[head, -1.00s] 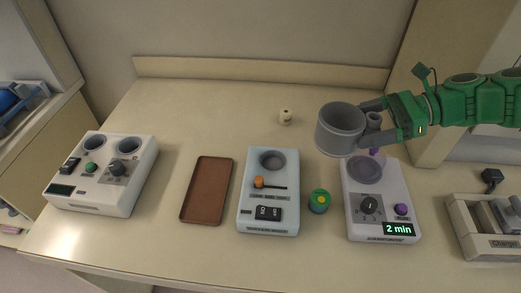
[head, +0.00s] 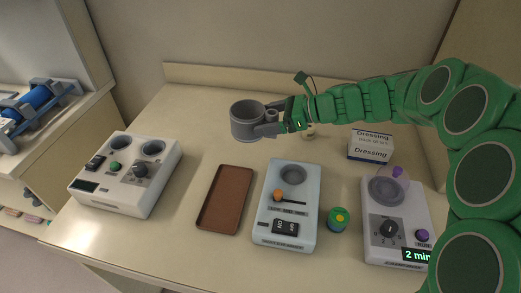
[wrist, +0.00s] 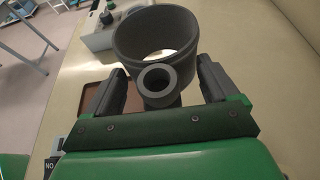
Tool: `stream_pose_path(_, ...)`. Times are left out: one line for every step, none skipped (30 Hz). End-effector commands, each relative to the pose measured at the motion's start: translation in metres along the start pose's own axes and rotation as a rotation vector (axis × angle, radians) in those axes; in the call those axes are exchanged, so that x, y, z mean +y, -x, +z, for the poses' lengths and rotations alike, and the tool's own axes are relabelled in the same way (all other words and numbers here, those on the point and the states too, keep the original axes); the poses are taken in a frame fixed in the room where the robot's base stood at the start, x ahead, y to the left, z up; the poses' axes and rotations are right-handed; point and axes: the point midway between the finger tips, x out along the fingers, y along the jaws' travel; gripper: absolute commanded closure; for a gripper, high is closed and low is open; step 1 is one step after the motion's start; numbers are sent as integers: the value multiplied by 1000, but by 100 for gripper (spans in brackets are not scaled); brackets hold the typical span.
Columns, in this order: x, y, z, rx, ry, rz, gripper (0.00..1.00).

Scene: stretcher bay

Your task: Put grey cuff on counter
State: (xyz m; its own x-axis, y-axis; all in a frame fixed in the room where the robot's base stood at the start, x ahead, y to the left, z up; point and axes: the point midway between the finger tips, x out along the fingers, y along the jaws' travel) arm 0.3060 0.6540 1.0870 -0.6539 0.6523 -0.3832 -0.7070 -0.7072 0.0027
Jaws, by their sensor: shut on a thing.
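The grey cuff (head: 247,121) is a ring-shaped cup with a small tube stub on its side. My gripper (head: 272,122) is shut on this stub and holds the cuff upright above the back of the counter (head: 185,113). In the wrist view the cuff (wrist: 156,38) shows beyond the stub, between the two dark fingers of my gripper (wrist: 158,88). The cuff looks empty and clear of the devices. Part of the counter behind my arm is hidden.
A white two-well device (head: 127,172), a brown tray (head: 225,200), a pale blue device (head: 287,205), a green jar (head: 339,219) and a timer device (head: 392,225) stand on the counter. A Dressing box (head: 370,146) stands behind. Free counter lies behind the tray.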

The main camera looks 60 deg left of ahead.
Motion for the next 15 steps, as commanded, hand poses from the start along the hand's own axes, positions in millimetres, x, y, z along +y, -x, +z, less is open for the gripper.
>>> stream_pose_path(-4, -3, -1, 0, 0, 0, 49)
stream_pose_path(-6, -4, -2, 0, 1, 0, 49)
stream_pose_path(-10, -6, -2, 0, 3, -1, 49)
stream_pose_path(-14, -7, -3, 0, 4, -1, 49)
stream_pose_path(-17, -9, -4, 0, 5, -2, 49)
stream_pose_path(-22, -11, -5, 0, 4, -2, 49)
stream_pose_path(-25, -12, -6, 0, 3, -2, 49)
stream_pose_path(-28, -14, -8, 0, 2, -1, 49)
stream_pose_path(-32, -16, -10, 0, 0, -1, 49)
stream_pose_path(-35, -18, -11, 0, 0, -1, 49)
stream_pose_path(-38, -20, -11, 1, 1, -1, 49)
stream_pose_path(-42, -22, -12, 1, 3, -1, 49)
stream_pose_path(-45, -23, -12, 1, 4, -2, 49)
stream_pose_path(-49, -24, -13, 1, 5, -3, 49)
stream_pose_path(-52, -26, -14, 1, 4, -3, 49)
